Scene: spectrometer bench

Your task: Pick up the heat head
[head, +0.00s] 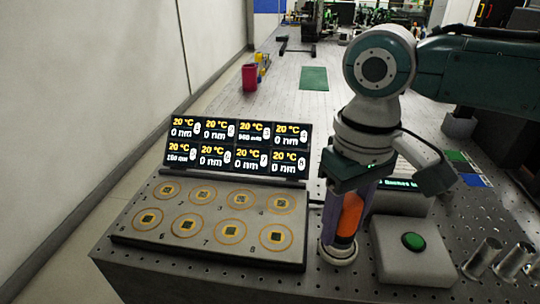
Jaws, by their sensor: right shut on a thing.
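The heat head appears to be the upright orange piece (349,216) in the head view, right of the panel with numbered spots. My right gripper (345,222) comes down over it from above, with its fingers on either side. The gripper is shut on the heat head. A pale round part (338,252) shows at the lower end, close to the bench top; I cannot tell whether it touches the bench. The gripper hides much of the heat head's upper part. My left gripper is not in view.
The numbered panel (160,237) with a screen of temperature readings (238,147) stands to the left. A white box with a green button (413,241) is close on the right. Metal posts (513,261) stand at the far right. A lit display (398,184) is behind the gripper.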

